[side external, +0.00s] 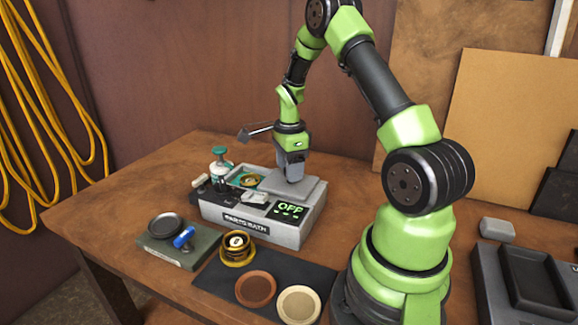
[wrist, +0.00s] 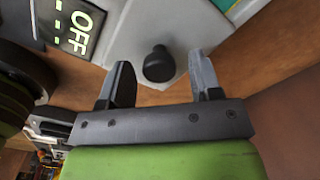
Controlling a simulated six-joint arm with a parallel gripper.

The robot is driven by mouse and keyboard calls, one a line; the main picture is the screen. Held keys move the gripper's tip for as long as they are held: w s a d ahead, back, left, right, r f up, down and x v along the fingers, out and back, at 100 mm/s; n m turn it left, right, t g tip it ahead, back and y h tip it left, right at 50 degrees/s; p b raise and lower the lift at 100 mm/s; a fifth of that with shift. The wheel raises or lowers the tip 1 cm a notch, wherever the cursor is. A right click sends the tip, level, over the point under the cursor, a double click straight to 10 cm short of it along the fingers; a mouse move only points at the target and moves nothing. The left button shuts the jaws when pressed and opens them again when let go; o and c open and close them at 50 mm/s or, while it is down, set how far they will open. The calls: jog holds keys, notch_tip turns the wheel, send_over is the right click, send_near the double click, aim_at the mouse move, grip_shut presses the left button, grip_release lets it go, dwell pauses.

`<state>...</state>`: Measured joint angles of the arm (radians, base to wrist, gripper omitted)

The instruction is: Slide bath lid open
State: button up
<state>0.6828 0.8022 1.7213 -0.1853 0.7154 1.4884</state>
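The parts bath (side external: 235,222) is a light grey box on the bench with a lit display (side external: 289,208) reading OFF. Its grey lid (side external: 308,190) lies over the right part of the top; the left part is uncovered, showing a teal inside with a brass-coloured round part (side external: 249,180). My gripper (side external: 291,176) points down at the lid. In the wrist view the lid's dark round knob (wrist: 158,66) sits between my two open fingers (wrist: 160,82), with a gap on each side. The side view hides the knob behind my gripper.
A teal-topped bottle (side external: 220,163) stands at the bath's left. In front are a grey-green tray (side external: 160,249) with a black dish and blue item, a brass stack (side external: 237,248), and a dark mat (side external: 212,275) with two round dishes. Bare bench lies behind the bath.

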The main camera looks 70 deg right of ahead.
notch_tip(320, 180, up, 10)
dwell(0.6)
jog(key=s+a+r+n+t, duration=0.1)
jog(key=a+r+n+t, duration=0.1)
jog(key=a+r+n, duration=0.5)
jog(key=s+a+r+n+t, duration=0.2)
jog(key=a+r+n, duration=0.25)
jog(key=a, duration=0.35)
jog(key=s+a+n+t+y, duration=0.2)
jog(key=s+a+n+t, duration=0.1)
jog(key=s+a+n, duration=0.6)
jog(key=shift+n, duration=1.25)
